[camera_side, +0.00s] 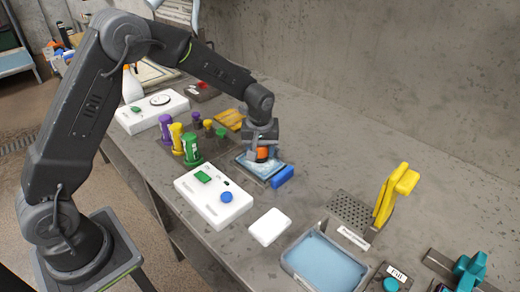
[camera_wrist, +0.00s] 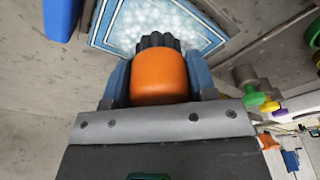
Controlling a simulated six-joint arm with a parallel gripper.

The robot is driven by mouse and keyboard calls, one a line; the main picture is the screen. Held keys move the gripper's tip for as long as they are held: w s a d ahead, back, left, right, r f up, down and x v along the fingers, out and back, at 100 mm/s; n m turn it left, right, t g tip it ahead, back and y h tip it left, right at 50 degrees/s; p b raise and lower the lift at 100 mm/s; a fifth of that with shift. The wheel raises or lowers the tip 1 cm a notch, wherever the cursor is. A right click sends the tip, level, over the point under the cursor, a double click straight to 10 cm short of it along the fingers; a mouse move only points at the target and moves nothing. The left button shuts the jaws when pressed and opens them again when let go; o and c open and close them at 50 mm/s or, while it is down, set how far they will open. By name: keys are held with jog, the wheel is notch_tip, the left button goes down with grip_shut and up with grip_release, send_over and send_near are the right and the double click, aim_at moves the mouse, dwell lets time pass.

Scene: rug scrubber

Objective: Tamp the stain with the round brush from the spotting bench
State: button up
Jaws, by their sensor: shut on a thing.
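My gripper (camera_side: 262,143) is shut on an orange round brush (camera_side: 262,154) over the small blue-bordered rug (camera_side: 272,166). In the wrist view the brush (camera_wrist: 158,78) sits between the two blue-grey fingers of my gripper (camera_wrist: 160,85), its dark bristle end pointing toward the rug (camera_wrist: 112,28). White bubbly foam covers much of the rug's middle. The brush and gripper hide part of the rug, and I cannot make out a stain. I cannot tell whether the bristles touch the rug.
A blue block (camera_side: 282,176) lies by the rug's right edge. A white button box (camera_side: 225,207), a white pad (camera_side: 268,227) and a water tray (camera_side: 325,262) stand nearer the front. Coloured bottles (camera_side: 191,148) stand left.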

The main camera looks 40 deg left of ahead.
jog(key=shift+f, duration=0.6)
dwell(0.6)
jog(key=shift+r, duration=0.1)
jog(key=shift+r, duration=0.55)
jog(key=shift+f, duration=0.6)
dwell(0.6)
jog(key=shift+r, duration=3.5)
